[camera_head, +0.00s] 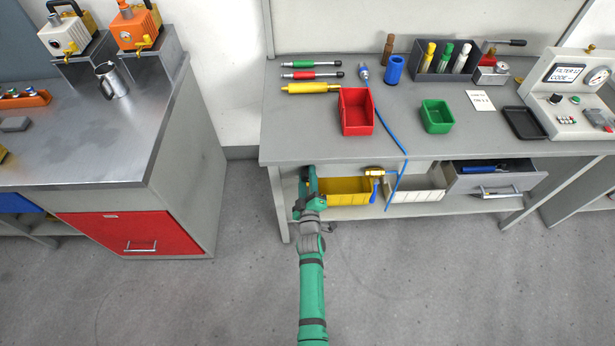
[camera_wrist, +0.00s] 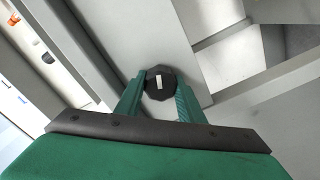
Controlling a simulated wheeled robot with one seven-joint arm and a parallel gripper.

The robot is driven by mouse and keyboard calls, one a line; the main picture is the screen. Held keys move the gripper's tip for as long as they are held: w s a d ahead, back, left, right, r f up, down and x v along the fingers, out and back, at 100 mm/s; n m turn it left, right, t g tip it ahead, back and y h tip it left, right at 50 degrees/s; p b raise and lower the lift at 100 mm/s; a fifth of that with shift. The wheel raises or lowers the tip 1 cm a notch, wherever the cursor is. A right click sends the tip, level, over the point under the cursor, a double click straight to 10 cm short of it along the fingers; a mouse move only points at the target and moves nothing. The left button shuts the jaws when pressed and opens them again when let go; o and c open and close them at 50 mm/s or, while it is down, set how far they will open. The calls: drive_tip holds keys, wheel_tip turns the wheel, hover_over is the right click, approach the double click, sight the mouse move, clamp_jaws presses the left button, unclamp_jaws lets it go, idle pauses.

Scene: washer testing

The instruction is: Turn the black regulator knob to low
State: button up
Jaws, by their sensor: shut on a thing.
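The black regulator knob (camera_wrist: 153,92) is a dark faceted disc with a short white mark, seen end-on in the wrist view. The mark points roughly up and down in that view. My gripper (camera_wrist: 160,85) is shut on the knob, with one green finger on each side of it. The knob sits against a pale grey surface. In the head view my gripper (camera_head: 309,178) is at the front left of the workbench, just below the top's edge. The knob is hidden there, and no setting labels can be read.
The workbench (camera_head: 300,140) carries a red bin (camera_head: 356,112), a green bin (camera_head: 437,117) and tools. A blue hose (camera_head: 388,128) hangs over its front edge. Below are a yellow bin (camera_head: 345,192) and an open drawer (camera_head: 495,184). A steel-topped cabinet (camera_head: 95,140) stands left; the floor between is clear.

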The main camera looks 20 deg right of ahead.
drive_tip(key=shift+f+n, duration=0.15)
drive_tip(key=shift+n, duration=1.95)
drive_tip(key=shift+s, duration=0.1)
drive_tip(key=o, duration=1.1)
drive_tip(key=shift+c, duration=0.2)
drive_tip(key=v, duration=1)
drive_tip(key=shift+s, duration=0.35)
drive_tip(key=shift+s+a, duration=0.1)
drive_tip(key=shift+a, duration=0.05)
